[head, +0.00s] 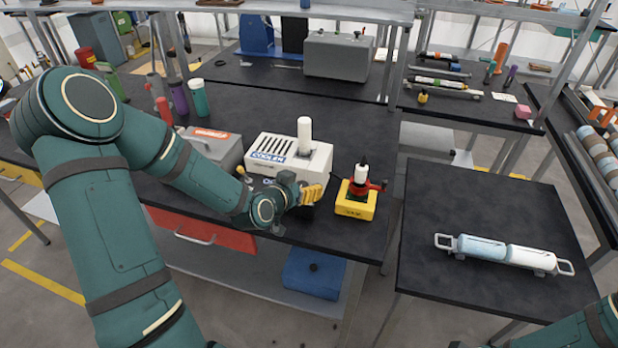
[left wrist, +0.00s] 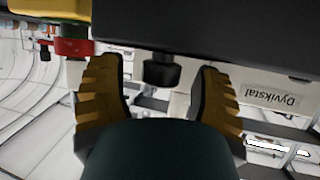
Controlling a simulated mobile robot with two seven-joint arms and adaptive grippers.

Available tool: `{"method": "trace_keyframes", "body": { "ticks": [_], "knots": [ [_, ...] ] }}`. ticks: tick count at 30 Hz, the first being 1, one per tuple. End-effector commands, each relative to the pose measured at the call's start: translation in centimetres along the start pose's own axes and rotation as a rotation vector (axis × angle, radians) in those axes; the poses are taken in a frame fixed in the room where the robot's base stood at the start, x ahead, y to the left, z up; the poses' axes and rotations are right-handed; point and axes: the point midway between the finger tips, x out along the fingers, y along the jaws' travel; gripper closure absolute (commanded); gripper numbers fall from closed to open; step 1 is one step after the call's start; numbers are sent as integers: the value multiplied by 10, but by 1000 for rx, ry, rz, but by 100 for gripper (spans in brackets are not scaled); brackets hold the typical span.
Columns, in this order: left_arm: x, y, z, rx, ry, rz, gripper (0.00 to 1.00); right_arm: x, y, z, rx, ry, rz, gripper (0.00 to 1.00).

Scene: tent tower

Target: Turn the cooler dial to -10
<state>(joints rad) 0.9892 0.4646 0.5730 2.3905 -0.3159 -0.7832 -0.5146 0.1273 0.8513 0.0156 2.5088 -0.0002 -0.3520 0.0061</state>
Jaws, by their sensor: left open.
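The cooler (head: 318,160) is a white box with dark vents, a "COOLER" label and a white cylinder on top, standing near the front edge of the dark bench. My left gripper (head: 312,193) is at its front, covering part of it. The dial's scale and pointer cannot be read. My right arm shows at the lower right; its gripper is out of view.
A yellow box (head: 355,205) with red and black parts stands close right of the cooler. A grey box (head: 211,146) is on its left. A separate dark table (head: 480,195) at right holds a rack with two cylinders.

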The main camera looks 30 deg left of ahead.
Motion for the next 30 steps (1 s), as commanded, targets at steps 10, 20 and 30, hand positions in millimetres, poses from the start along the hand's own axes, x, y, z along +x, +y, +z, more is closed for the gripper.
{"method": "trace_keyframes", "body": {
  "ticks": [10,20,30],
  "knots": [
    [-1,0,2,0,0,0,35,0,0,0,0,-1,0,100],
    [-1,0,1,0,0,0,100,0,0,0,0,-1,0,100],
    [0,2,3,-27,2,-69,100,14,5,5,-3,-9,-1,100]
  ]
}}
